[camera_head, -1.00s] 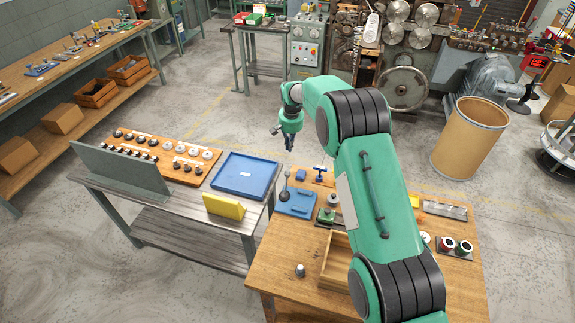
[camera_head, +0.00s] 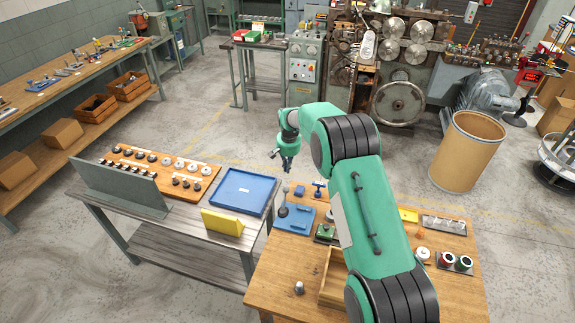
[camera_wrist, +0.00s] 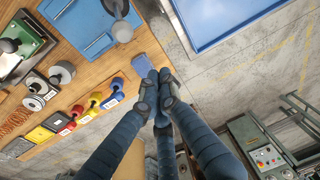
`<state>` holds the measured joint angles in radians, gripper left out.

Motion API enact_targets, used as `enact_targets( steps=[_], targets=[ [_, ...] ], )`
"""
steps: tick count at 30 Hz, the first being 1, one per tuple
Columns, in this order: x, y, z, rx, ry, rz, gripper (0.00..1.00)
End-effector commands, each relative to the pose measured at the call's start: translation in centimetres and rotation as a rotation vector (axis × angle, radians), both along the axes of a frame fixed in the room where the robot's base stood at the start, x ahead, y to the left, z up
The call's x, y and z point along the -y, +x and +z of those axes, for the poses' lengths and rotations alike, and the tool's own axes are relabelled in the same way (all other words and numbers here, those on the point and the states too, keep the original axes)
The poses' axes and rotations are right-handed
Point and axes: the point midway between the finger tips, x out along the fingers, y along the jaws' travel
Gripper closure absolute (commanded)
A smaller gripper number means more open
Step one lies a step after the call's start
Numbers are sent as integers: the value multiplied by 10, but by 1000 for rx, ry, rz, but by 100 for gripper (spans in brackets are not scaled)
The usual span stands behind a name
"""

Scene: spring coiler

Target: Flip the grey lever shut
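The grey lever (camera_head: 284,210) stands on a blue base plate (camera_head: 296,226) at the far left corner of the wooden table. It looks roughly upright, with a round grey knob. In the wrist view the lever's knob (camera_wrist: 122,32) is at the upper left, over its blue plate (camera_wrist: 72,18). My gripper (camera_head: 287,166) hangs in the air beyond the lever, apart from it. In the wrist view my gripper's dark fingers (camera_wrist: 158,88) converge with their tips close together, and look shut. A small blue block (camera_wrist: 144,66) shows just past the tips, apparently on the table.
A blue tray (camera_head: 242,191) and yellow block (camera_head: 222,222) sit on the left bench. Open floor lies beyond the table edge.

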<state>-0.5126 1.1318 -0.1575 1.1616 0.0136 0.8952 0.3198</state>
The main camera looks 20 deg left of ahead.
Motion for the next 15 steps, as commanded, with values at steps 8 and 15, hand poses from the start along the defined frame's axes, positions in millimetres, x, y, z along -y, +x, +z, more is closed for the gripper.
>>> enact_targets(
  steps=[8, 15],
  targets=[
    [-2, 3, -35, -2, -1, 0, 100],
    [-4, 5, -57, 0, 0, 0, 100]
  ],
)
